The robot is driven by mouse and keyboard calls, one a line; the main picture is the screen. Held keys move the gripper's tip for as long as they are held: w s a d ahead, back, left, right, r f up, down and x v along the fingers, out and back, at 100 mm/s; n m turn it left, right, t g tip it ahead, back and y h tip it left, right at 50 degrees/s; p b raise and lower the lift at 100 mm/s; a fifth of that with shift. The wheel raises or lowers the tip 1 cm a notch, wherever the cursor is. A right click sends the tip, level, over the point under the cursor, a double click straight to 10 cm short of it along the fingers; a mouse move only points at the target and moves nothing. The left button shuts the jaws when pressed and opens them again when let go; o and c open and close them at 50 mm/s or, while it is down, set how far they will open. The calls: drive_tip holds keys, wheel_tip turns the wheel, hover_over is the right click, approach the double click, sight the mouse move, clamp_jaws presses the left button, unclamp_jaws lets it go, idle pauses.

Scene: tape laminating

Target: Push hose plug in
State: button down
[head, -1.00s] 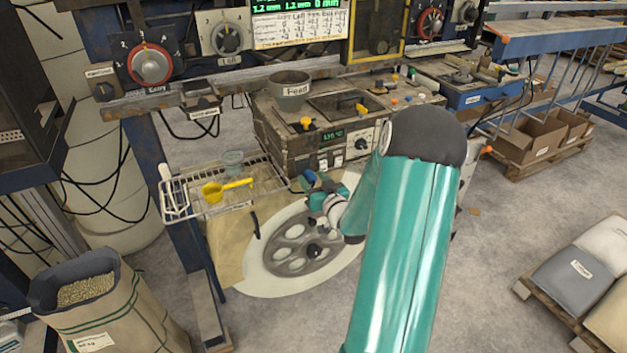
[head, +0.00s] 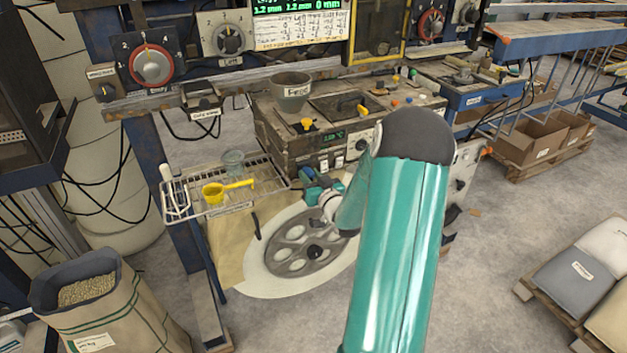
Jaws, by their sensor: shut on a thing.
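My gripper (head: 311,182) is small in the head view, at the front lower edge of the wooden machine box (head: 290,140), just right of the wire shelf. A small blue piece shows at its tip, against or very close to the box front. I take this to be the hose plug (head: 308,172), but it is too small to be sure. The gripper is shut on it. The socket and any hose are hidden behind the gripper or too small to make out. My teal arm covers the right part of the box front.
A wire shelf (head: 240,208) with a yellow scoop (head: 226,190) and a clear cup (head: 233,161) stands close left of my gripper. A grey pot (head: 291,90) and yellow valves are on the box top. A pellet sack (head: 110,310) stands front left.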

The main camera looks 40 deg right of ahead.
drive_tip(key=c, duration=1.4)
unclamp_jaws()
drive_tip(key=shift+w+r, duration=0.1)
drive_tip(key=shift+w, duration=0.05)
drive_tip(key=o, duration=0.3)
drive_tip(key=shift+w+d, duration=0.1)
drive_tip(key=shift+w, duration=0.05)
drive_tip(key=shift+o, duration=0.2)
drive_tip(key=shift+s, duration=0.2)
drive_tip(key=v, duration=1.3)
drive_tip(key=shift+s, duration=0.35)
